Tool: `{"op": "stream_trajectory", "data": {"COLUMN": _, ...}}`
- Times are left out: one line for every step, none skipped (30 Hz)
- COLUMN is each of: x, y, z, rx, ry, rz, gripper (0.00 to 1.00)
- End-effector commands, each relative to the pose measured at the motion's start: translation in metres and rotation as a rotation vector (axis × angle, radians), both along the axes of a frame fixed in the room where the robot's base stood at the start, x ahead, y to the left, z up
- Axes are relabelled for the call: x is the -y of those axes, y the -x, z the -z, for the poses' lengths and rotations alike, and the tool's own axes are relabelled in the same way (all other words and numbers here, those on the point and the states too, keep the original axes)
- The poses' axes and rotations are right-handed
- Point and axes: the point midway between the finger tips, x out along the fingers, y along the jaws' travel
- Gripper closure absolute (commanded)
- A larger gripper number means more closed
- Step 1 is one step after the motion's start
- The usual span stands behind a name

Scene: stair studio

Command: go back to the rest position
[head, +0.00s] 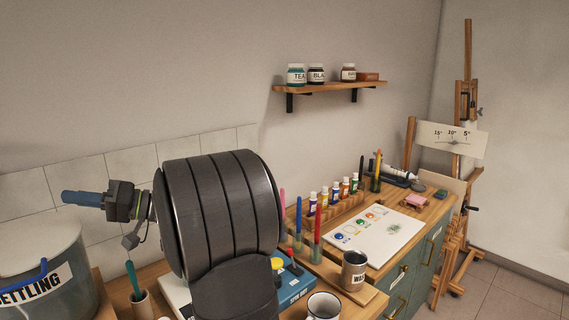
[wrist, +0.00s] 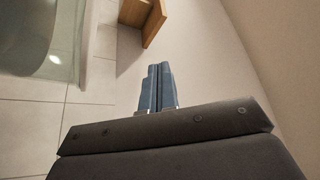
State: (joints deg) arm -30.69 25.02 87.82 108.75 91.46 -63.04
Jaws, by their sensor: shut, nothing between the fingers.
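My gripper (head: 83,198) shows at the left in the head view, pointing left in the air above the settling tank (head: 50,270). Its blue fingers are together with nothing between them. In the wrist view the shut fingers (wrist: 158,88) point up the picture, with floor or wall tiles and a wooden piece (wrist: 143,18) beyond them. My large dark arm link fills the middle of the head view and hides part of the bench behind it.
A wooden bench holds a white palette (head: 380,238), paint bottles (head: 335,194), brushes, a labelled tin mug (head: 354,270) and a white mug (head: 324,306). A wall shelf (head: 330,87) carries jars. An easel (head: 466,110) stands at right. A brush stands in a cup (head: 142,304) below my gripper.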

Motion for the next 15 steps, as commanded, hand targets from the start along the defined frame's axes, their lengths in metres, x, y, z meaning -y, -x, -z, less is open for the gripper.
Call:
{"op": "stream_trajectory", "data": {"x": -0.004, "y": -0.003, "z": -0.010, "rx": 0.004, "ry": -0.003, "rz": -0.001, "gripper": 1.00}}
{"op": "stream_trajectory", "data": {"x": -0.006, "y": -0.005, "z": -0.015, "rx": 0.004, "ry": -0.002, "rz": -0.001, "gripper": 1.00}}
{"op": "stream_trajectory", "data": {"x": -0.009, "y": -0.008, "z": -0.022, "rx": 0.004, "ry": -0.002, "rz": -0.001, "gripper": 1.00}}
{"op": "stream_trajectory", "data": {"x": -0.012, "y": -0.011, "z": -0.026, "rx": 0.003, "ry": -0.002, "rz": -0.001, "gripper": 1.00}}
{"op": "stream_trajectory", "data": {"x": -0.014, "y": -0.013, "z": -0.031, "rx": 0.003, "ry": -0.002, "rz": -0.001, "gripper": 1.00}}
{"op": "stream_trajectory", "data": {"x": -0.017, "y": -0.017, "z": -0.037, "rx": 0.003, "ry": -0.002, "rz": -0.002, "gripper": 1.00}}
{"op": "stream_trajectory", "data": {"x": -0.020, "y": -0.019, "z": -0.041, "rx": 0.002, "ry": -0.001, "rz": -0.002, "gripper": 1.00}}
{"op": "stream_trajectory", "data": {"x": -0.022, "y": -0.022, "z": -0.045, "rx": 0.003, "ry": -0.002, "rz": -0.002, "gripper": 1.00}}
{"op": "stream_trajectory", "data": {"x": -0.026, "y": -0.026, "z": -0.049, "rx": 0.001, "ry": -0.001, "rz": -0.001, "gripper": 1.00}}
{"op": "stream_trajectory", "data": {"x": -0.029, "y": -0.029, "z": -0.052, "rx": 0.001, "ry": -0.001, "rz": -0.001, "gripper": 1.00}}
{"op": "stream_trajectory", "data": {"x": -0.031, "y": -0.031, "z": -0.055, "rx": 0.002, "ry": -0.001, "rz": -0.001, "gripper": 1.00}}
{"op": "stream_trajectory", "data": {"x": -0.035, "y": -0.035, "z": -0.059, "rx": -0.009, "ry": 0.011, "rz": -0.002, "gripper": 1.00}}
{"op": "stream_trajectory", "data": {"x": -0.038, "y": -0.038, "z": -0.063, "rx": -0.019, "ry": 0.021, "rz": -0.001, "gripper": 1.00}}
{"op": "stream_trajectory", "data": {"x": -0.041, "y": -0.041, "z": -0.065, "rx": -0.029, "ry": 0.031, "rz": 0.000, "gripper": 1.00}}
{"op": "stream_trajectory", "data": {"x": -0.042, "y": -0.042, "z": -0.067, "rx": -0.047, "ry": 0.051, "rz": -0.002, "gripper": 1.00}}
